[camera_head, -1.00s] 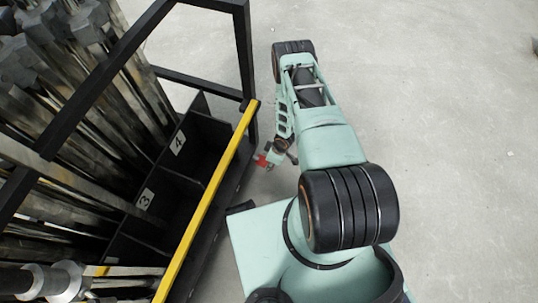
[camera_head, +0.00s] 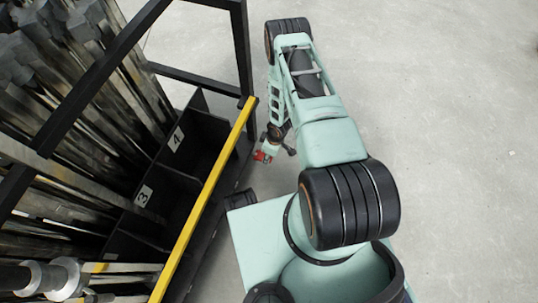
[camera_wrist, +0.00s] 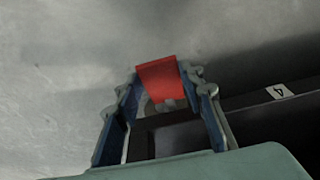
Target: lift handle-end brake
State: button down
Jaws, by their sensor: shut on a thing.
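The brake is a small red pedal (camera_head: 261,156) low at the truck's handle end, just outside the dark frame in the head view. In the wrist view the red pedal (camera_wrist: 160,78) sits between the fingertips. My gripper (camera_wrist: 168,88) is shut on it, with one blue-lined finger on each side. In the head view my gripper (camera_head: 270,148) is small and reaches down beside the truck corner. The underside of the pedal and its joint to the truck are hidden.
The truck's yellow bar (camera_head: 205,200) and black upright (camera_head: 243,55) stand close left of my arm. Bins labelled 3 and 4 hold long metal bars (camera_head: 60,110). A dark wheel (camera_head: 240,200) shows near my base. Grey floor to the right is clear.

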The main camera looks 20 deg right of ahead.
jog(key=shift+w+r, duration=0.15)
jog(key=shift+w, duration=0.15)
jog(key=c, duration=1.6)
grip_release()
jog(key=shift+o, duration=1.7)
jog(key=shift+s, duration=0.1)
notch_tip(320, 180, up, 12)
jog(key=s+d, duration=0.1)
jog(key=shift+d, duration=0.3)
